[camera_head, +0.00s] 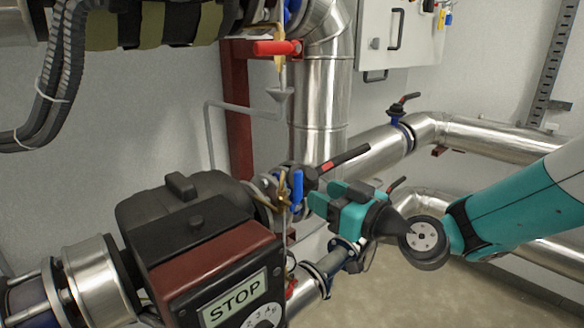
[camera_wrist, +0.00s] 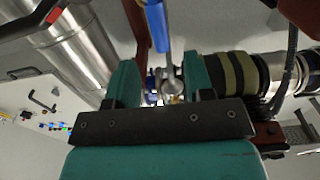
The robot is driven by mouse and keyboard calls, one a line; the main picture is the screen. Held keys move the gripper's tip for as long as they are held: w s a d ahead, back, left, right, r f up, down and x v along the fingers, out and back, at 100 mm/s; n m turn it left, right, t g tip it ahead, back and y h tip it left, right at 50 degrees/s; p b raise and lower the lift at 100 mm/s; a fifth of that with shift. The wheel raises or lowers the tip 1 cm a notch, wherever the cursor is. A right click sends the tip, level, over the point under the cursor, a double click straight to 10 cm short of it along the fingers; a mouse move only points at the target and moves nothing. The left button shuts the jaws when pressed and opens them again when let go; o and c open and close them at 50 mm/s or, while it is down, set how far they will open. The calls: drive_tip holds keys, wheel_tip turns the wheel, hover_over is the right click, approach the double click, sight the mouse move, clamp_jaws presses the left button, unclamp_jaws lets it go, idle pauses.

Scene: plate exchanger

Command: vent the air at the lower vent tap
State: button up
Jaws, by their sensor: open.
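The lower vent tap, a small brass tap (camera_head: 284,192) with a blue lever (camera_head: 297,188), sits just right of the dark pump. My gripper (camera_head: 318,196) is just right of the lever, its teal fingers pointing left towards it. In the wrist view the blue lever (camera_wrist: 157,22) comes down from the top edge. A round metal part (camera_wrist: 172,85) shows between the spread fingers of my gripper (camera_wrist: 160,82), which is open and empty. I cannot tell whether the fingers touch the tap.
A long black lever with a red band (camera_head: 345,160) lies close above my gripper. A red-handled tap (camera_head: 277,47) is above, over a grey funnel (camera_head: 279,94). The pump (camera_head: 190,235) with its STOP display blocks the left. Silver pipes (camera_head: 500,140) run behind on the right.

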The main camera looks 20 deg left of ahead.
sight(301, 184)
drive_tip(key=p+x, duration=0.3)
drive_tip(key=x, duration=0.6)
drive_tip(key=shift+w+a, duration=0.1)
drive_tip(key=shift+a, duration=0.15)
clamp_jaws()
